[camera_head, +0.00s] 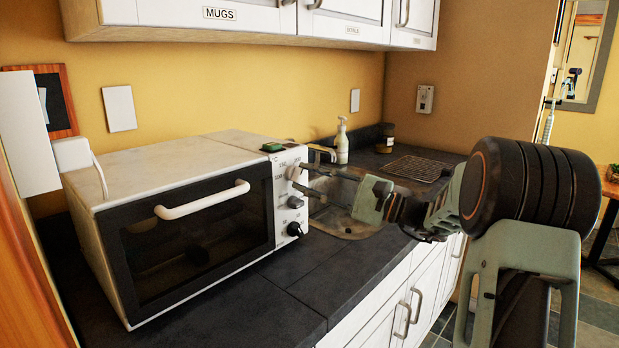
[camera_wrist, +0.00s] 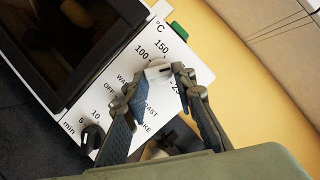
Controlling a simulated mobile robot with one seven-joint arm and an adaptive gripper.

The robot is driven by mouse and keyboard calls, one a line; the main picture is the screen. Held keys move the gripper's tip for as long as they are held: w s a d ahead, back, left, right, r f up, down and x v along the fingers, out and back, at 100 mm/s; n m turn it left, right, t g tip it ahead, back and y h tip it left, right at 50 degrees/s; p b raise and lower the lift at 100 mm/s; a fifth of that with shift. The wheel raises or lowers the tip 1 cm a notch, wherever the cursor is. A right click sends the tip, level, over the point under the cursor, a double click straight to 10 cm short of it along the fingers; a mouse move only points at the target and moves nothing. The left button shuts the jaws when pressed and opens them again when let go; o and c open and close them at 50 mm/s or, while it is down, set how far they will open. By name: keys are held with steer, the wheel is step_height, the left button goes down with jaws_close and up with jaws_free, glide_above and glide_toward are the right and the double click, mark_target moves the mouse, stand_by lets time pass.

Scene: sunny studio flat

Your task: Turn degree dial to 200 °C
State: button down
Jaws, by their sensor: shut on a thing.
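The white toaster oven (camera_head: 180,160) stands on the dark counter with its door shut. Its control panel (camera_wrist: 115,80) has several dials. The degree dial (camera_wrist: 157,72) is the pale top knob, ringed by °C numbers; 100 and 150 are readable and the number at the right is partly covered. It also shows in the head view (camera_head: 293,172), partly hidden by my fingers. My gripper (camera_wrist: 158,84) is shut on the degree dial, one finger on each side of it. It reaches in from the right in the head view (camera_head: 301,178). The dial's exact setting cannot be read.
Below are a mode dial (camera_head: 295,202) and a black timer dial (camera_head: 295,229). A green item (camera_head: 272,147) lies on the oven top. Behind my gripper are a sink (camera_head: 345,222), a white soap bottle (camera_head: 342,142) and a wire rack (camera_head: 412,168). The front counter is clear.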

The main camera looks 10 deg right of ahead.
stand_by(0.3)
steer(key=c, duration=1.6)
jaws_free()
steer(key=shift+d, duration=0.1)
steer(key=v, duration=1.2)
